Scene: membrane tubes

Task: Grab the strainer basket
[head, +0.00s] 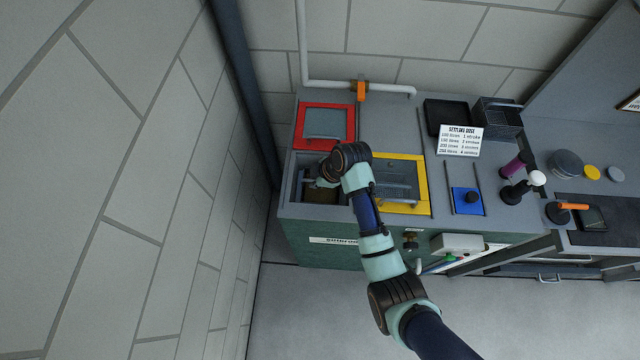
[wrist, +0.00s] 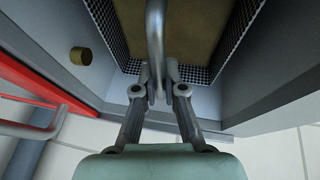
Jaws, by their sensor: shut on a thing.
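The strainer basket (wrist: 127,38) is a dark mesh basket with a brown surface inside and a grey bar handle (wrist: 154,42). In the wrist view my gripper (wrist: 158,92) is shut on the lower end of this handle, at the basket's edge. In the head view the basket (head: 322,191) sits low in the open grey compartment at the front left of the bench. My arm and wrist cover its right side, and the fingertips are hard to make out there.
A red-framed hatch (head: 325,125) lies behind the compartment, and a yellow-framed hatch (head: 400,184) lies to its right. A brass-coloured knob (wrist: 81,56) sticks out beside the basket. The compartment walls are close around it. A wall stands to the left.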

